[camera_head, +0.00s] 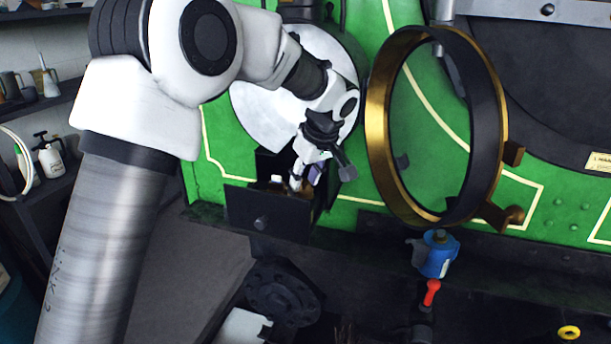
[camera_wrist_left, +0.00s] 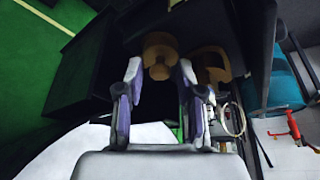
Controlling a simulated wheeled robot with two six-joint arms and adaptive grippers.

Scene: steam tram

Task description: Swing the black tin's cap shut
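A black box-like holder (camera_head: 268,212) with a small round knob on its front stands against the green tram side in the head view. Its top is open and small brown and white things show inside. I cannot clearly make out which part is the black tin or its cap. My left gripper (camera_head: 302,184) reaches down into this opening. In the wrist view its two fingers (camera_wrist_left: 161,82) stand apart, on either side of a brown rounded piece (camera_wrist_left: 160,52) near the tips. I cannot tell whether they touch it. My right gripper is not in view.
A large open brass ring (camera_head: 377,120) stands out right of the arm. Below it are a blue fitting (camera_head: 437,258) and a red handle (camera_head: 431,292). Shelves with bottles (camera_head: 50,158) are at the left. A second brown piece (camera_wrist_left: 212,64) lies close right of the fingers.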

